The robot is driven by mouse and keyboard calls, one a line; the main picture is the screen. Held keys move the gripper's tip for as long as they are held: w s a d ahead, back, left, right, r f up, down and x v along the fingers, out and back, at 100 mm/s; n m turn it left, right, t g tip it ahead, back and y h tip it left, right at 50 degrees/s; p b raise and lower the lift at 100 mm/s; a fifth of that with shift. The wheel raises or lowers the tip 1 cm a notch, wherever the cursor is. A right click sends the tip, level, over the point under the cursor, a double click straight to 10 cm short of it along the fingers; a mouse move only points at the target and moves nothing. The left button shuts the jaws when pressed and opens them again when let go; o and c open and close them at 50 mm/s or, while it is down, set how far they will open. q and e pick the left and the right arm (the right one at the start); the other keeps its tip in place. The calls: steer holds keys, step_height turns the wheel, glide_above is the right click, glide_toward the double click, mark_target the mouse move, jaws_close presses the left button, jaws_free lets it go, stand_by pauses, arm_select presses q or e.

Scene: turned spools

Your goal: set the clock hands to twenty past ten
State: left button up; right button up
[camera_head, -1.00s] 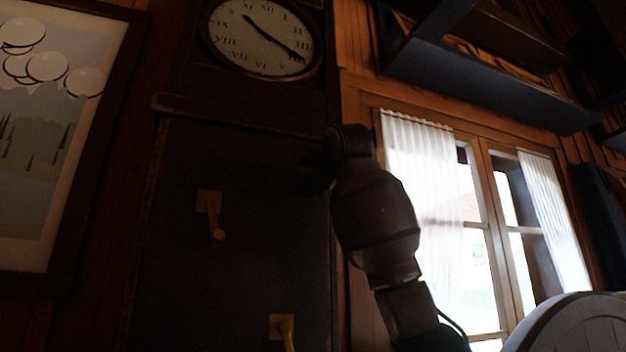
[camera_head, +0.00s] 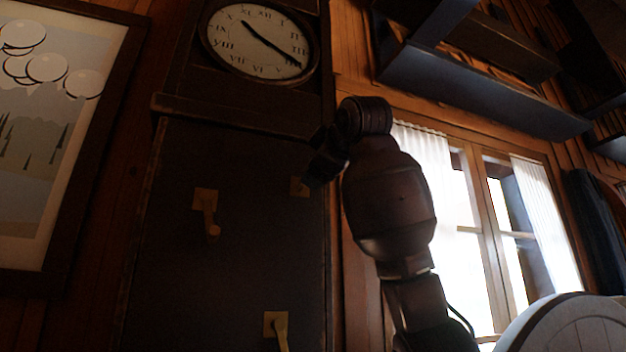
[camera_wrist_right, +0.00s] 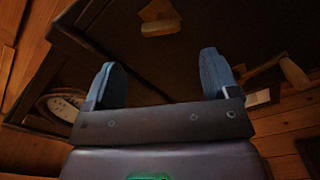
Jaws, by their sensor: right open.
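The round clock (camera_head: 240,55) is at the top of the dark cabinet in the head view. Its short hand points up left, near the X, and its long hand points down right, near the IIII. Part of the clock (camera_wrist_right: 52,104) also shows at the left edge of the right wrist view. My right gripper (camera_head: 316,170) is below and right of the clock, apart from it, in front of the cabinet's right side. In the right wrist view the gripper (camera_wrist_right: 162,78) is open, with nothing between its two blue fingers. My left gripper is not in view.
The cabinet front (camera_head: 170,270) carries brass fittings: an upper handle (camera_head: 208,212), a lower handle (camera_head: 277,328) and a plate (camera_head: 299,186) beside my gripper. A framed picture (camera_head: 40,200) hangs left. A curtained window (camera_head: 470,215) and a round pale object (camera_head: 570,325) are right.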

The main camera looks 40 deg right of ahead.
steer(key=shift+v, duration=1.65)
steer(key=shift+a, duration=0.1)
